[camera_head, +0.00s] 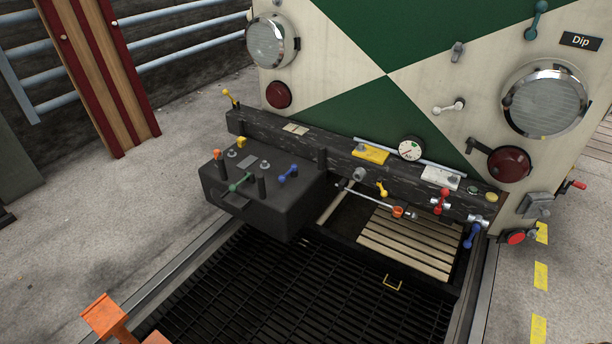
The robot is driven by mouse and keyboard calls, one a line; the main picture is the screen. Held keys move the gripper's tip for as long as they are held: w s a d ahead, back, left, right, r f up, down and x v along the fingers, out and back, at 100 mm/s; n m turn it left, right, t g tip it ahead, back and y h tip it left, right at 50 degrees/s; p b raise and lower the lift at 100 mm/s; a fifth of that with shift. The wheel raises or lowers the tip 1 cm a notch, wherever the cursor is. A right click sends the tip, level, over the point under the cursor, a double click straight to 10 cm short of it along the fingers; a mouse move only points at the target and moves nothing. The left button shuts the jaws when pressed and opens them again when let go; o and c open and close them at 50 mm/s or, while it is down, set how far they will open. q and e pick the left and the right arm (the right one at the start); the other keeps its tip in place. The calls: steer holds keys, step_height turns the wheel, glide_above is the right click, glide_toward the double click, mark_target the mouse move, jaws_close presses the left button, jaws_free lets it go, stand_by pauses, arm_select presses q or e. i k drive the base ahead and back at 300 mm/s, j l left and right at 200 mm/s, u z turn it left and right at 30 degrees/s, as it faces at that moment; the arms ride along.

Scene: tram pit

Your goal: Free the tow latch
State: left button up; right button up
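No part is labelled as the tow latch, and I cannot tell which one it is. A dark box (265,200) sticks out from the black front beam (300,141) of the tram. Above the rod is a yellow lever (381,188). A red lever (441,201) and a blue lever (472,236) sit farther right. Neither gripper is recognisable in view.
Below is a pit with a dark grating (270,300) and wooden slats (410,240). An orange object (105,315), cut off at the bottom left, is unclear. A gauge (411,148) sits above the beam. Concrete floor (170,190) lies left.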

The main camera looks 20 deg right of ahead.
mark_target(232, 187)
steer(key=z, duration=0.2)
steer(key=i+z, duration=0.15)
steer(key=i, duration=0.8)
steer(key=i+j+z, duration=0.15)
steer(key=i, duration=0.75)
